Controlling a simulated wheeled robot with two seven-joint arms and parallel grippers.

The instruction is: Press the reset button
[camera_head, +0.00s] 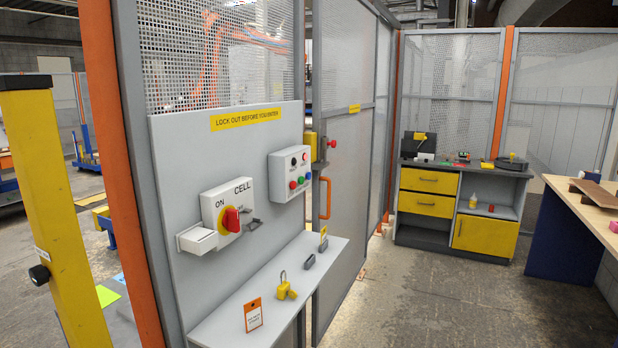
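A grey control box (290,173) is mounted on the grey panel (180,150) beside the cell door. Its lower row has a red button (293,185), a green button (301,181) and a blue button (307,177). Above them are a black round control (294,161) and a small dark red one (304,157). The labels are too small to read, so I cannot tell which is the reset button. Neither of my grippers is in view.
Left of the box is a switch box (213,202) with a red handle (231,219). A shelf (230,320) below holds a yellow padlock (286,288) and an orange-edged tag (254,314). A mesh door (345,150) stands right. The floor (450,300) at right is clear.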

